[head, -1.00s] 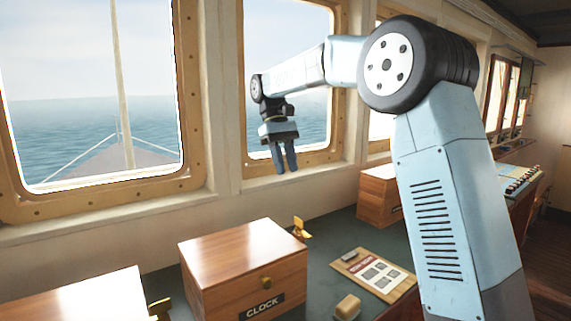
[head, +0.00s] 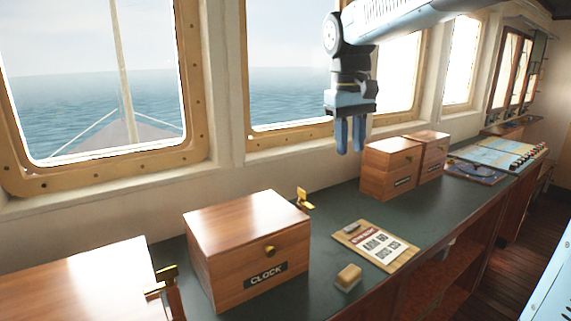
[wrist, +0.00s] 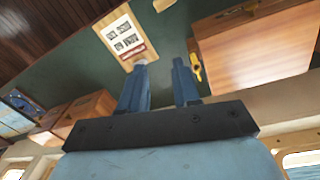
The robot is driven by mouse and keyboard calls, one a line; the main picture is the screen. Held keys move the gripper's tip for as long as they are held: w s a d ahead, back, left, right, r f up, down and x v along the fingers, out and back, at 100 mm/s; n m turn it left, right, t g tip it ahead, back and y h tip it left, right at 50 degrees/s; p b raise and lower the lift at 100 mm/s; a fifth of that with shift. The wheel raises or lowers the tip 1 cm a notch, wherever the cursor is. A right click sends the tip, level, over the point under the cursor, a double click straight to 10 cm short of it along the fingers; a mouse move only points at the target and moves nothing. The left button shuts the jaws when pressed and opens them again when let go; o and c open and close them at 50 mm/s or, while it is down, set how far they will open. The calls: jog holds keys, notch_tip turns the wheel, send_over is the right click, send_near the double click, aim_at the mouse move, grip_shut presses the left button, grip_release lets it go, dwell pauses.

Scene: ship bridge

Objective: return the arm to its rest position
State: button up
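My gripper (head: 351,134) hangs fingers-down above the counter in the head view, to the right of the second window's middle. Its two blue fingers are apart with nothing visible between them. In the wrist view the fingers (wrist: 160,85) also stand apart and empty. My arm reaches in from the upper right of the head view. No object is held.
The green counter (head: 325,225) carries a wooden CLOCK box (head: 225,245), a placard board (head: 378,245), a small tan block (head: 348,278) and two wooden boxes (head: 388,170) (head: 433,155). A chart panel (head: 495,155) lies farther right. Windows line the wall behind.

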jog(key=s+d+f+m+t, duration=0.1)
jog(key=s+d+f, duration=0.2)
jog(key=s, duration=0.2)
jog(key=s+d+f+m+t, duration=0.1)
jog(key=s+d+f+t, duration=0.1)
jog(key=s, duration=0.4)
jog(key=s+d+f+m+t+y, duration=0.1)
jog(key=s+d+f+m+t, duration=0.1)
jog(key=s+d+f, duration=0.2)
jog(key=shift+s+d, duration=0.45)
jog(key=shift+s, duration=0.65)
